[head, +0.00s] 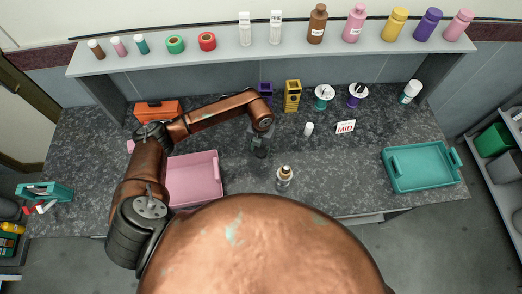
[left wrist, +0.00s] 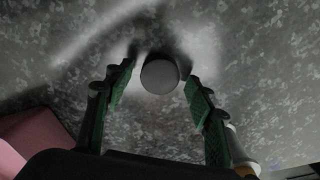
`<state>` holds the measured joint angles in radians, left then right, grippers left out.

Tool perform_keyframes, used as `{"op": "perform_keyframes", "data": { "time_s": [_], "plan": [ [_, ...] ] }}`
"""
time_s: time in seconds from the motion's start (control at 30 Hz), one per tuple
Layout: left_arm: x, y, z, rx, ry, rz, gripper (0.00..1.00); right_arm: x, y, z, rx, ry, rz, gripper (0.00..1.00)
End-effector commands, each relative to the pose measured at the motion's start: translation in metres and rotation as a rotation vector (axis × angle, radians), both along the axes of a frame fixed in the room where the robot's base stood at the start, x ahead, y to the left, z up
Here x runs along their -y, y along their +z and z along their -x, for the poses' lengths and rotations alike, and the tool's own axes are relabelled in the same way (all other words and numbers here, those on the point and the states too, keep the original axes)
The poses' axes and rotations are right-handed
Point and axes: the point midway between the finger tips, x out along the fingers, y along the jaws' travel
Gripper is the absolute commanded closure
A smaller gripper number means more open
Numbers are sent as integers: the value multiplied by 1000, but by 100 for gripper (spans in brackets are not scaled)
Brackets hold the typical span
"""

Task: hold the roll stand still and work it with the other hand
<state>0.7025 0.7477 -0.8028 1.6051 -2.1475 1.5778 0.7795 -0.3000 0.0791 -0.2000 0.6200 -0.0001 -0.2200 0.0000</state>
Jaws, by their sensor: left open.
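My left gripper (head: 259,150) reaches down over the dark speckled worktop, right of the pink tray (head: 193,180). In the left wrist view its two green-padded fingers (left wrist: 160,100) stand apart. A round grey disc (left wrist: 159,77) shows between their tips, with a gap on each side. I cannot tell its height or whether it is a coin cell. No roll stand is clearly recognisable. A teal piece with red parts (head: 44,190) at the far left end of the worktop may be it. My right gripper is not in view.
A dropper bottle (head: 284,178) stands close to the right of the left gripper. A small white bottle (head: 309,129) and a MID sign (head: 346,128) stand behind it. A teal tray (head: 421,166) lies at the right. Bottles and tape rolls line the shelf (head: 280,54).

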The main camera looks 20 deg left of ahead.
Motion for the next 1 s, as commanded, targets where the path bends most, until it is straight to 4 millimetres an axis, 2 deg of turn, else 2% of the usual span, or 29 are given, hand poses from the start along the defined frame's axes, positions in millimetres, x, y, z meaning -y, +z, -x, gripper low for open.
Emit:
{"op": "perform_keyframes", "data": {
  "time_s": [0.3, 0.5, 0.7, 1.0],
  "plan": [
    [0, 66, -1, 5, -1, -1, 50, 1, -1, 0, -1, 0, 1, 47],
    [-1, 98, -1, 3, 0, -2, 50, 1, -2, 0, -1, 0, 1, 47],
    [-1, 109, 0, 1, 0, -1, 50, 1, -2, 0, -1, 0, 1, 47],
    [-1, 110, 0, 0, 1, -1, 50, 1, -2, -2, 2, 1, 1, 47]
  ]
}}
